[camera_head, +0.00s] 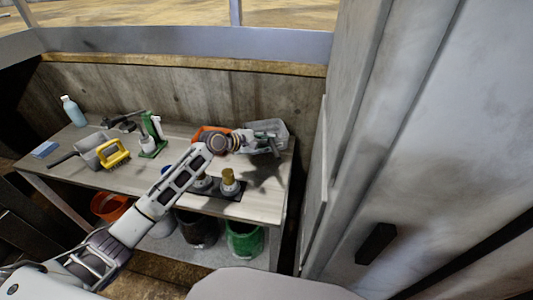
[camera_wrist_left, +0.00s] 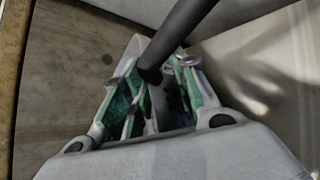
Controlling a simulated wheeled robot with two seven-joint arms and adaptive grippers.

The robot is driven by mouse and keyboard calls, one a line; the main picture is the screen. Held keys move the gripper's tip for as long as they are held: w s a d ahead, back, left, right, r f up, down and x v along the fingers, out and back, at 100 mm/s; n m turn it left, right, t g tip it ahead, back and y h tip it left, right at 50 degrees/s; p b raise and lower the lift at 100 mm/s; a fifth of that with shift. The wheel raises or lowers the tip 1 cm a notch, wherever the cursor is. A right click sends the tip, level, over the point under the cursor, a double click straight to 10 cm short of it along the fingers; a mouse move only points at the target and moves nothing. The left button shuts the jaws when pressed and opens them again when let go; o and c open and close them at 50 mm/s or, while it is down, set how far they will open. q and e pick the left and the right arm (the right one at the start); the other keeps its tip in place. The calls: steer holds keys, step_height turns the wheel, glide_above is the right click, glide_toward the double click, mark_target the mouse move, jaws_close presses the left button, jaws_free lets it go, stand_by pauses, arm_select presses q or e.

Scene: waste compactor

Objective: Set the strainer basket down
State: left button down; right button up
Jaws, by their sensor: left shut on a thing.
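My left gripper (camera_head: 266,139) is at the right end of the workbench, above its top. In the left wrist view its green-padded fingers (camera_wrist_left: 155,95) are shut on a dark round rod (camera_wrist_left: 182,35), which I take for the strainer basket's handle. A pale grey, box-like basket (camera_head: 279,130) shows just behind the gripper in the head view. The gripper covers part of it, and I cannot tell whether its bottom touches the bench. A dark shadow lies on the bench top below the gripper. My right gripper is not in view.
Brass-topped fittings (camera_head: 229,181) stand near the front edge. A grey cabinet (camera_head: 430,130) rises at right.

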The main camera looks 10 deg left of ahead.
arm_select(q)
step_height(320, 180, down, 5)
steer(key=shift+r+b, duration=0.15)
steer(key=shift+b, duration=0.2)
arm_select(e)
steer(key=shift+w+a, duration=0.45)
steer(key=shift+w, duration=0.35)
arm_select(q)
steer(key=c, duration=1.1)
jaws_free()
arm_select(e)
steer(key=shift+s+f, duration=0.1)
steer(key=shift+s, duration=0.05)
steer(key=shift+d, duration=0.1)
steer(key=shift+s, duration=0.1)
